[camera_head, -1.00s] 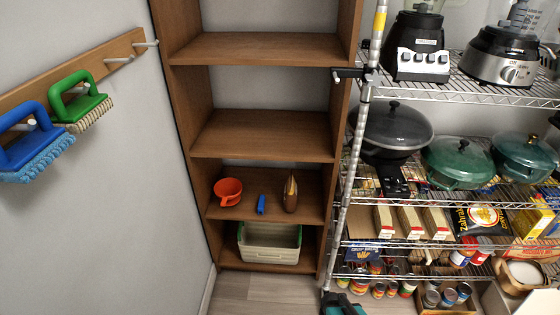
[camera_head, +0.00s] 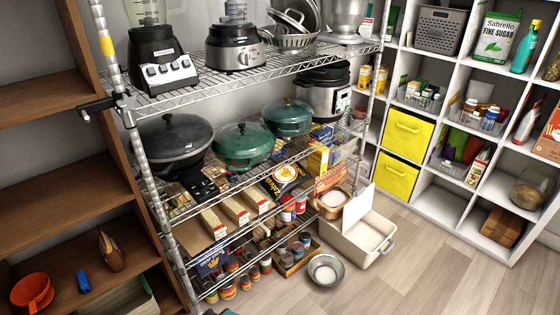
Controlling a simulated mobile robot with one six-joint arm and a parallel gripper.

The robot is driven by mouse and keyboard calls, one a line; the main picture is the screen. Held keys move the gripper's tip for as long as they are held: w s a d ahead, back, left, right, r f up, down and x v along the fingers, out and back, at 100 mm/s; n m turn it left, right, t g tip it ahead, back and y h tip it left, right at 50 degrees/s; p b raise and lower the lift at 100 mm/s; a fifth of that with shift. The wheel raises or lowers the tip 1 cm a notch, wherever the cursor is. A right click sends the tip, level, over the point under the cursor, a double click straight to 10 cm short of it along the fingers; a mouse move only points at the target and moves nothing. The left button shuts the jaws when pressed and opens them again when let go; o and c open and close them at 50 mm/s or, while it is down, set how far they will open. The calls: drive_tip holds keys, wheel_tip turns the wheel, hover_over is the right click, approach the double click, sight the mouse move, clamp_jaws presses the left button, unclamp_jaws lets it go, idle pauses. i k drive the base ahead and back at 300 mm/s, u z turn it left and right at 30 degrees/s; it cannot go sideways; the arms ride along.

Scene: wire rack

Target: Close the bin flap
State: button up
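A cream bin (camera_head: 350,250) stands on the floor just right of the wire rack's lower end. Its flap (camera_head: 357,207), a flat white panel, stands up at the bin's left rear side. The top of the bin is open and a pale round patch shows inside. A grey handle shows on its right side. My gripper is not in view.
A metal bowl (camera_head: 325,270) sits on the floor in front of the bin. The wire rack (camera_head: 165,205) holds pots, boxes and cans. White cubbies (camera_head: 440,208) with yellow drawers stand behind at right. The wooden floor (camera_head: 445,275) is clear at right.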

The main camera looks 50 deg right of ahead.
sight(355, 209)
drive_tip(key=u, duration=1.05)
drive_tip(key=k, duration=0.15)
drive_tip(key=z, duration=3.3)
drive_tip(key=k, duration=0.6)
drive_tip(key=u, duration=0.2)
drive_tip(key=i, duration=0.55)
